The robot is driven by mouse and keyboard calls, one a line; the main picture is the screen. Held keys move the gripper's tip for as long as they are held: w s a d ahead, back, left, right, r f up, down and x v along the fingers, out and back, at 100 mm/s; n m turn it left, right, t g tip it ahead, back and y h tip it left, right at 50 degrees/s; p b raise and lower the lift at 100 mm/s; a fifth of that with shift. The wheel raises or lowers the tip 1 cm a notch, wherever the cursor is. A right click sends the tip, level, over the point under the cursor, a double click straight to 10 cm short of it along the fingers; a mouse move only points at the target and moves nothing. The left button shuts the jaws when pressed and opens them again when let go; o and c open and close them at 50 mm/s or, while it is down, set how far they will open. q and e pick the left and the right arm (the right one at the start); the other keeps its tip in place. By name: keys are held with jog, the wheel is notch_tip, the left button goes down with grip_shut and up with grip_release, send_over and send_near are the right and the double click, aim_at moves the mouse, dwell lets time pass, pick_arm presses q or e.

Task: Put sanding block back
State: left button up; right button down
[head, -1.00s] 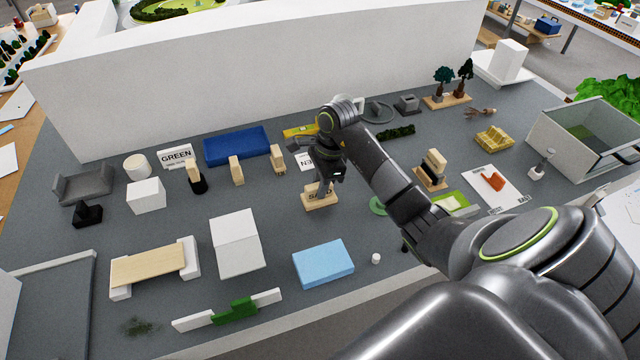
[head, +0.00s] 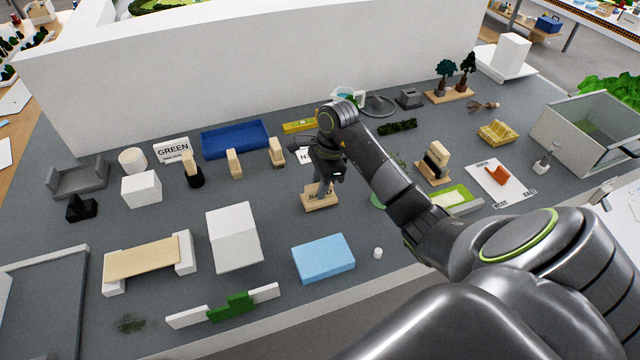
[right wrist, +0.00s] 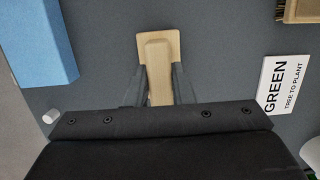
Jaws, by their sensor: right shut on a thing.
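My right gripper (head: 321,188) is low over the table in the head view. Its fingers are shut on a narrow light wooden block, the sanding block (right wrist: 158,70). Directly beneath the block is a wider pale wooden base (head: 318,202) with dark letters on its front, partly hidden by the fingers. In the right wrist view the base (right wrist: 173,42) shows around the block's far end. The block appears upright over the base; I cannot tell whether it rests on it. My left gripper is not in view.
A light blue slab (head: 324,258) and a small white cylinder (head: 378,253) lie in front. Wooden blocks (head: 234,164) stand to the left. Another wooden holder (head: 434,168) stands to the right.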

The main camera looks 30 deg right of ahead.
jog(key=shift+f+b, duration=0.25)
jog(key=shift+b, duration=0.1)
dwell(0.3)
jog(key=c, duration=1.2)
grip_release()
jog(key=shift+o, duration=0.2)
jog(key=shift+r, duration=0.1)
jog(key=shift+d+r, duration=0.1)
jog(key=shift+r, duration=0.2)
jog(key=r, duration=0.2)
jog(key=d+r, duration=0.1)
jog(key=r, duration=0.2)
jog(key=shift+r, duration=0.1)
notch_tip(320, 180, up, 11)
jog(key=d+p, duration=0.2)
jog(key=p, duration=0.7)
jog(key=shift+s+p, duration=0.4)
jog(key=shift+d, duration=0.1)
